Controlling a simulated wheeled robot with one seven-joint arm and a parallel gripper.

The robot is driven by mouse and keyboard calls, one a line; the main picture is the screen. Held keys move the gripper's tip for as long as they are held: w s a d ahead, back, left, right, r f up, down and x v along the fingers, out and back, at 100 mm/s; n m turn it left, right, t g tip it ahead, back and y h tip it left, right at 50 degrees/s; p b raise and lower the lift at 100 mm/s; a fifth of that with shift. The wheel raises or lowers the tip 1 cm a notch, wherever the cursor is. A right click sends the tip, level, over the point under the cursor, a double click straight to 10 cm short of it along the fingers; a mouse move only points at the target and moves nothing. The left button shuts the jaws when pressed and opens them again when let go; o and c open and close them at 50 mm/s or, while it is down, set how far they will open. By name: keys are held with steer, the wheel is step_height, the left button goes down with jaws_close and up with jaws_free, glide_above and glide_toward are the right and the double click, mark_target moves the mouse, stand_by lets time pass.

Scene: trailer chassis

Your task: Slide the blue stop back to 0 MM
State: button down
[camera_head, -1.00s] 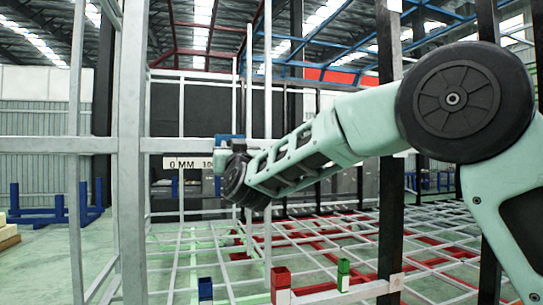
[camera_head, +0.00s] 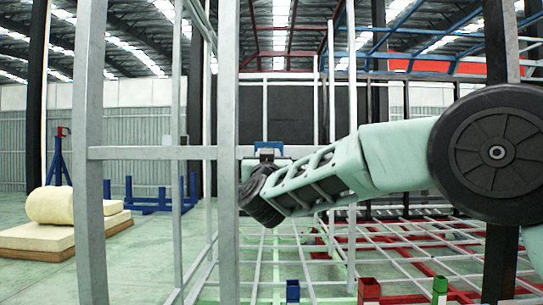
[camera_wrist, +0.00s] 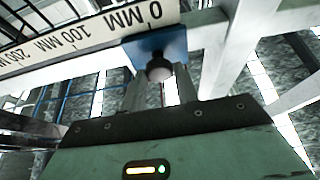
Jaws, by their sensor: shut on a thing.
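The blue stop (camera_wrist: 146,46) sits on the grey rail (camera_wrist: 203,35), with a round dark knob (camera_wrist: 160,68) facing my wrist camera. The white scale (camera_wrist: 82,37) shows upside down in the wrist view, and its 0 MM mark is right beside the stop. The 100 MM and 200 MM marks lie farther left there. My gripper (camera_wrist: 161,76) is shut on the stop's knob. In the head view the stop (camera_head: 268,147) shows above my wrist, just right of a grey upright. My arm hides the scale there.
A grey upright post (camera_head: 228,90) stands close to the left of the stop. Another upright (camera_head: 88,180) stands farther left. Red and green posts (camera_head: 369,290) rise at the bottom.

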steer(key=shift+s+a+r, duration=0.1)
steer(key=shift+a+r, duration=0.1)
steer(key=shift+r, duration=0.05)
steer(key=c, duration=1.1)
jaws_free()
steer(key=shift+a+f, duration=0.1)
steer(key=shift+a, duration=0.05)
steer(key=shift+f, duration=0.1)
steer(key=b+v, duration=0.6)
steer(key=v, duration=1.1)
steer(key=shift+s+f+b, duration=0.1)
steer(key=shift+b, duration=0.2)
